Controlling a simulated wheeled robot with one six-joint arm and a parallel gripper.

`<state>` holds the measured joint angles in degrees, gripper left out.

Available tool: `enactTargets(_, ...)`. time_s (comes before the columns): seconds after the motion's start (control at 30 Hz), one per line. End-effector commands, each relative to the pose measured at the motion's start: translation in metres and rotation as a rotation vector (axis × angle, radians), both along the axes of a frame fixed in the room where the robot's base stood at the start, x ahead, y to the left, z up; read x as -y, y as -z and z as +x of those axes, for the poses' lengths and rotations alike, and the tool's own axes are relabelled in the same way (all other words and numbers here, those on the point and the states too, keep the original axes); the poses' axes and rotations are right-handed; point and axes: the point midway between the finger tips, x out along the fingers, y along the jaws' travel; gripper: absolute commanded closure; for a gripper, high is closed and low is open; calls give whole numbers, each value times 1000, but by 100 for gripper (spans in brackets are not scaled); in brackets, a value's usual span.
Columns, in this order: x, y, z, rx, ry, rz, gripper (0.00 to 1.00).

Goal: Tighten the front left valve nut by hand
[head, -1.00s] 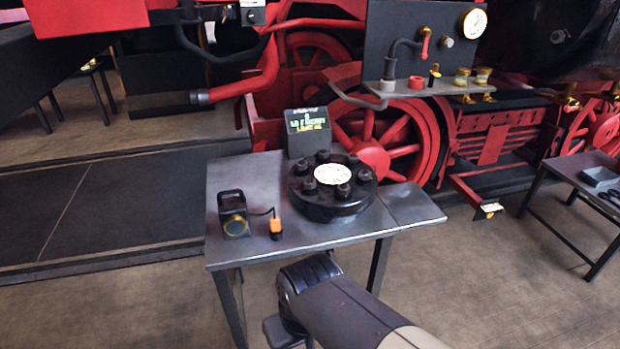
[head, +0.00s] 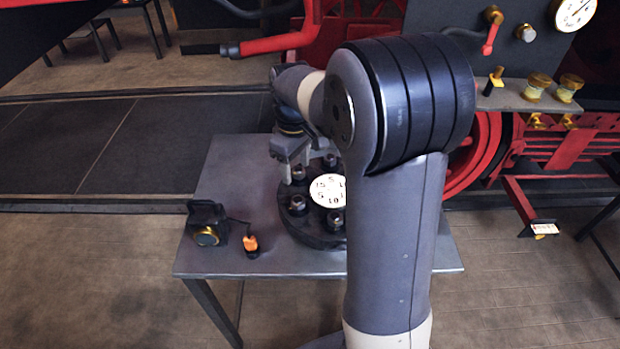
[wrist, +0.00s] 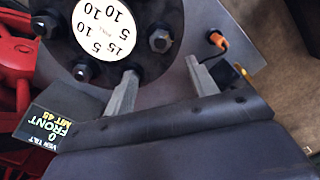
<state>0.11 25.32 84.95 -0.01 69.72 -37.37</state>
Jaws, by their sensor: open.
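A round black valve cover (head: 290,226) lies on the table, with dark nuts around its rim and a white numbered dial (head: 329,190) in the middle. The front left nut (head: 297,204) shows in the head view; it appears to be the nut (wrist: 160,39) just beyond my fingertips in the wrist view. My gripper (head: 295,178) is above the left side of the cover. In the wrist view my gripper (wrist: 163,67) is open and empty, its fingers apart on either side of the line to that nut. My arm hides the cover's right side.
A black device (head: 207,224) and an orange-topped piece (head: 250,245) on a cable are at the table's (head: 235,165) front left. The table's back left is clear. Red locomotive parts stand behind.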

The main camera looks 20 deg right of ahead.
Motion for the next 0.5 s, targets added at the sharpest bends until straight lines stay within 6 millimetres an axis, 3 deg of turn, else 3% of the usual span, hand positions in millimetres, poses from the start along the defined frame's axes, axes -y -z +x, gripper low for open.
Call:
enactTargets(0.17, 0, 19, 0, -6, -3, 0, 45)
enactTargets(0.5, 0, 82, -1, -6, -1, 0, 45)
